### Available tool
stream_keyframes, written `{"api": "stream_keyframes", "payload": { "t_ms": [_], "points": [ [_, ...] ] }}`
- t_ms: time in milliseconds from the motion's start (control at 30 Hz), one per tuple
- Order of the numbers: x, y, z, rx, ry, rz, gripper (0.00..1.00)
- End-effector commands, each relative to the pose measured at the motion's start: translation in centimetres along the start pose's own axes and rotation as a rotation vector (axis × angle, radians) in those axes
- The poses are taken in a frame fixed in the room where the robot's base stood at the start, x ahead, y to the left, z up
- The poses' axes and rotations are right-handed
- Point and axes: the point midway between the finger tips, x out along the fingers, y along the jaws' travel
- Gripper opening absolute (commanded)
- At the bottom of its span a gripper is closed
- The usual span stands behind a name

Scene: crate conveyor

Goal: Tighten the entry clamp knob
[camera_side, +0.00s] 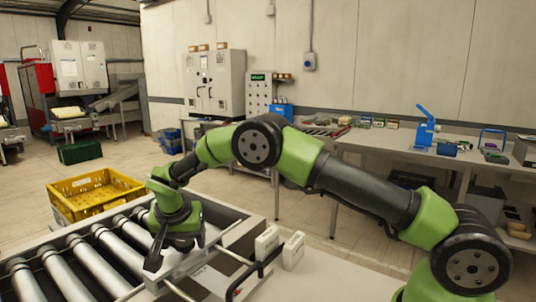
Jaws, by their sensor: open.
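My gripper (158,252) hangs at the end of my green and black arm, pointing down over the near right side of the roller conveyor (240,229). It is small and dark here, and nothing shows between its jaws, which are open. I cannot make out the entry clamp knob; it may be hidden behind my gripper and wrist or too small to tell. Two white blocks (293,250) stand at the conveyor's right end, beside a black bent handle (257,270). Whether either belongs to the clamp I cannot tell.
A yellow crate (107,196) stands behind the conveyor rollers (112,262). A workbench (385,142) with a blue press (425,127) runs along the back wall. A grey cabinet (225,85) stands behind my arm. A green crate (80,152) lies on the floor, which is open at centre.

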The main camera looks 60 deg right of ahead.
Motion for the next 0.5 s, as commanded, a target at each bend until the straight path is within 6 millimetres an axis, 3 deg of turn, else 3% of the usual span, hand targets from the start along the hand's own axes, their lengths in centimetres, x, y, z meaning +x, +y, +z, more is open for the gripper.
{"api": "stream_keyframes", "payload": {
  "t_ms": [200, 500],
  "points": [
    [-0.03, 0.38, -0.12, -0.316, 0.000, -0.131, 0.69],
    [0.09, 0.51, -0.22, -0.621, 0.000, -0.260, 0.69]
  ]
}}
